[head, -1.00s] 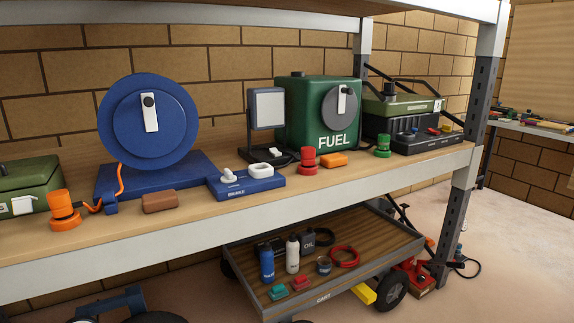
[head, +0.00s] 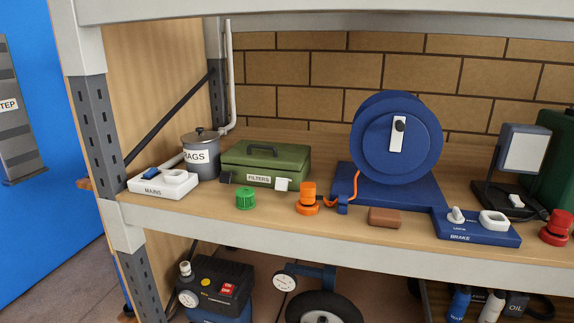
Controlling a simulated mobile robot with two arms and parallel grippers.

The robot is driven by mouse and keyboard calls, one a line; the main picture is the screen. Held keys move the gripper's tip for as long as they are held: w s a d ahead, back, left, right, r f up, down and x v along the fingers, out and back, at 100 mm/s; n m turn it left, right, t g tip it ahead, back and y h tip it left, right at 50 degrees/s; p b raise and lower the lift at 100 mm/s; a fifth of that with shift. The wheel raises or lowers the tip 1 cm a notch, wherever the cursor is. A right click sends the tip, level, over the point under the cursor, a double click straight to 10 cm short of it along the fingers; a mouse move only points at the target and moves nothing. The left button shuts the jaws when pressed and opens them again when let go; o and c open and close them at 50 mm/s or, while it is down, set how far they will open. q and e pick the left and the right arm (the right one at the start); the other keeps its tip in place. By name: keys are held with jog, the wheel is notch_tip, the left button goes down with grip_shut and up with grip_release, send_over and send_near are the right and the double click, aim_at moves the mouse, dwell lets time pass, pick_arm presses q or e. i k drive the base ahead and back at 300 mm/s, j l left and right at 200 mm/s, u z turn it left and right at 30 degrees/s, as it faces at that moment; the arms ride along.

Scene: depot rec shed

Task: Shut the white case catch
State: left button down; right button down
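The green case labelled FILTERS (head: 265,162) sits on the wooden shelf, left of the blue reel, with its lid down. A white catch (head: 282,185) is at the right end of its front, and a dark catch (head: 226,178) is at the left end. The white catch appears to stick out from the case front, but it is too small to tell its exact position. Neither of my grippers is in view.
The RAGS pot (head: 201,155) and white MAINS box (head: 163,186) stand left of the case. A green knob (head: 246,199) and orange beacon-like fitting (head: 307,198) stand in front of it. The blue reel (head: 396,138) is to the right. A shelf post (head: 103,150) is at left.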

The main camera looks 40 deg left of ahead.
aim_at(282, 184)
jog(key=u, duration=1.5)
